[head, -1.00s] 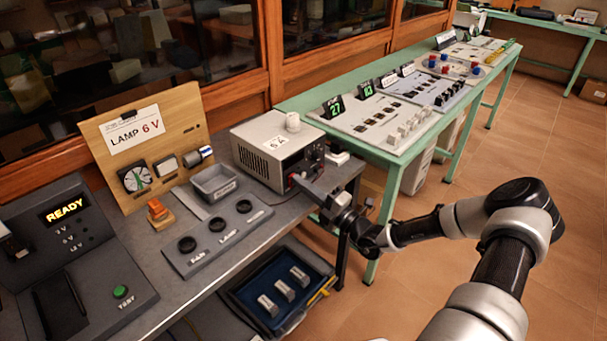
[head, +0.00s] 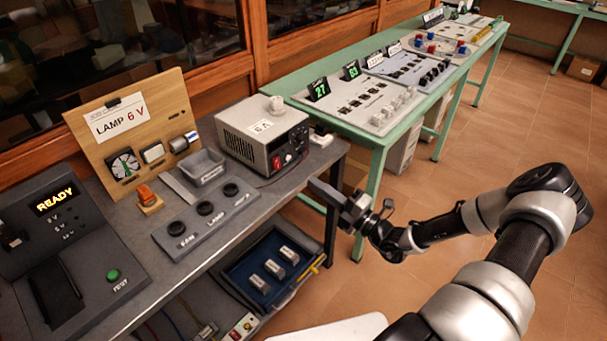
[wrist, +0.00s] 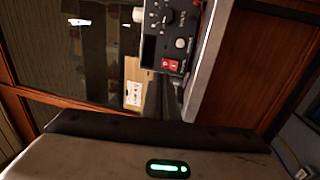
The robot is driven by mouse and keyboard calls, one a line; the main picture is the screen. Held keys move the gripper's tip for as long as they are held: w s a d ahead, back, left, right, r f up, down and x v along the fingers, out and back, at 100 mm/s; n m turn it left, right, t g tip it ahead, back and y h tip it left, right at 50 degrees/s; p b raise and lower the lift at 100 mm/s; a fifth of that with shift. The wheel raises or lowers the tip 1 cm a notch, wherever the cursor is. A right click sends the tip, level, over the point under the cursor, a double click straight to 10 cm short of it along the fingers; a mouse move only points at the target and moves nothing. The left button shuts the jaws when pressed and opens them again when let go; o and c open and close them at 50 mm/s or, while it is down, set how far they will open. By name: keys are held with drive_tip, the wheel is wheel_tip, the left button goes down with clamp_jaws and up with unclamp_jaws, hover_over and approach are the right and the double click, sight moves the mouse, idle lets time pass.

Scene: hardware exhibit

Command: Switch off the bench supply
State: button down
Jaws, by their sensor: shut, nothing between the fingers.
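The bench supply (head: 240,124) is a grey box with a black front panel, standing at the right end of the grey bench. A red rocker switch (head: 276,162) sits low on its panel. In the wrist view the panel (wrist: 170,18) is at top centre, with the red switch (wrist: 172,65), knobs and a dark display window. Which way the rocker is pressed is too small to tell. My gripper (head: 314,184) is shut and empty, in front of the panel and to its right, apart from it. Its grey fingers show narrowly below the panel in the wrist view.
A plywood lamp board (head: 135,130), an orange switch block (head: 148,198), a grey tray (head: 203,166) and a panel with three dark knobs (head: 205,215) stand left of the supply. A green table (head: 390,135) with exhibits lies behind. Floor at right is clear.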

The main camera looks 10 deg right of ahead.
drive_tip(key=shift+r+v, duration=0.2)
drive_tip(key=shift+v, duration=0.95)
drive_tip(key=shift+f, duration=0.1)
